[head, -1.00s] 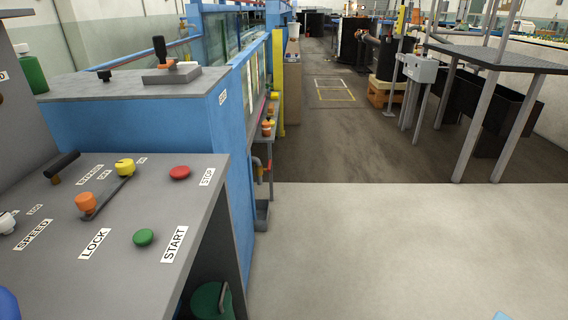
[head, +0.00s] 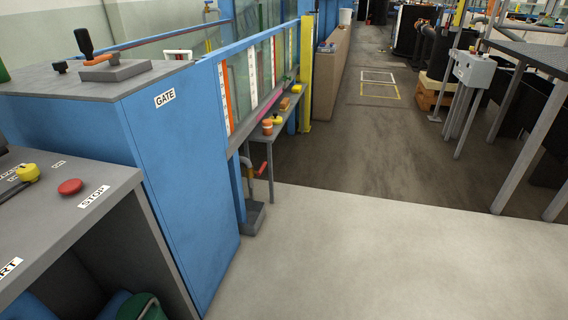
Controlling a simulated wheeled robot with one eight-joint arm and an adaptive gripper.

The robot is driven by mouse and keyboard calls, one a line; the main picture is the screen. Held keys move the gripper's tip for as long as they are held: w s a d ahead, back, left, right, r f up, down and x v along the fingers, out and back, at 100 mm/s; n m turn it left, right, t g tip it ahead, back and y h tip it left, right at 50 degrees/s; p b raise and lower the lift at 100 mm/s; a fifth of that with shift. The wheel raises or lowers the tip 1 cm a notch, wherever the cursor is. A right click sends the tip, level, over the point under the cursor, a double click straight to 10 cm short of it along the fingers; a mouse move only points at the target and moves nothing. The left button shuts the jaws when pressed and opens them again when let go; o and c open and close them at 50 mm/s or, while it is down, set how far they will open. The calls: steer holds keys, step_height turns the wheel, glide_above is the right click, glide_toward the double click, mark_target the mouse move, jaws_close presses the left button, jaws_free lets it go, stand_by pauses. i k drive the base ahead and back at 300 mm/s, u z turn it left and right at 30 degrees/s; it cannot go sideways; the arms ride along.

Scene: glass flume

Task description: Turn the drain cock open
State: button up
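The drain cock seems to be the small fitting with a red lever (head: 262,168) low at the near end of the glass flume (head: 270,62). It sits beside a short bent pipe (head: 246,164), above a grey open box (head: 254,216) on the floor. The lever looks tilted, but it is too small to tell its exact setting. My gripper is not in view.
A blue cabinet marked GATE (head: 185,150) and a grey control desk with a red STOP button (head: 70,187) stand at left. A narrow bench (head: 262,137) with small coloured items runs along the flume. The pale floor (head: 380,255) is clear.

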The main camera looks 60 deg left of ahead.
mark_target(258, 173)
steer(key=i, duration=2.4)
steer(key=u, duration=4.8)
steer(key=i, duration=0.7)
steer(key=u, duration=0.1)
